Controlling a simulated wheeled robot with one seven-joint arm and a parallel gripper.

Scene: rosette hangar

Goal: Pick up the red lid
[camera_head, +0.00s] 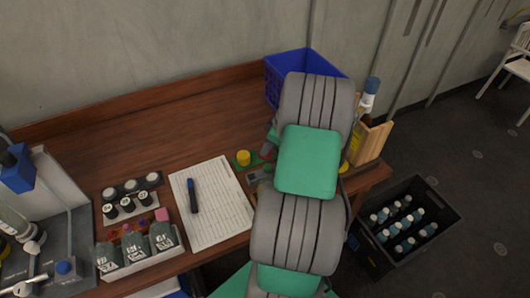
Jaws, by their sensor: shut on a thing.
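I cannot make out a red lid in the head view. My own grey and green arm fills the middle right of the picture and covers part of the wooden table (150,130). My gripper's fingers are hidden behind the arm, so what is between them does not show. A small yellow round thing (243,158) sits on a green piece left of the arm. A small grey and green item shows just below it, partly covered by the arm.
A blue crate (285,72) stands behind the arm, with a blue-capped bottle (370,92) and a wooden holder (373,140) to its right. Paper with a pen (193,196) lies left. Jars fill a tray (150,262). A black bottle crate (440,245) stands on the floor.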

